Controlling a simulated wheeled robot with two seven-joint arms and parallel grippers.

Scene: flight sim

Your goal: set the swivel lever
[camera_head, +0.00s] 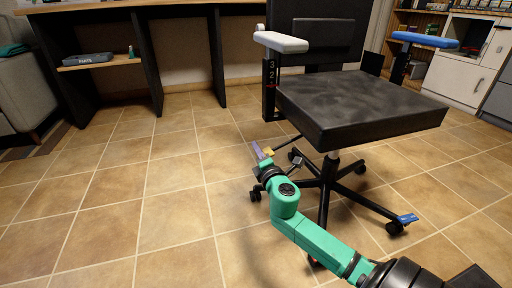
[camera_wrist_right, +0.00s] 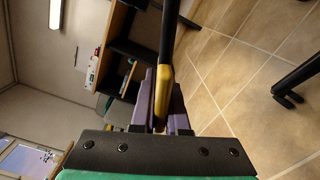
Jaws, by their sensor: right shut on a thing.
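The swivel lever (camera_head: 286,142) is a thin black rod that sticks out to the left from under the black chair seat (camera_head: 360,100). Its yellow end is at my right gripper (camera_head: 265,152), whose fingers are purple. In the right wrist view the yellow lever end (camera_wrist_right: 163,88) lies between the two purple fingers (camera_wrist_right: 160,108), and the gripper is shut on it. The black rod runs up from there in that view. My left gripper is not in view.
The chair has a white armrest (camera_head: 281,42), a blue armrest (camera_head: 426,39) and a wheeled base. A blue tab (camera_head: 408,219) sits by one caster. A desk (camera_head: 100,12) stands behind at left, a white cabinet (camera_head: 455,75) at right. The tiled floor at left is clear.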

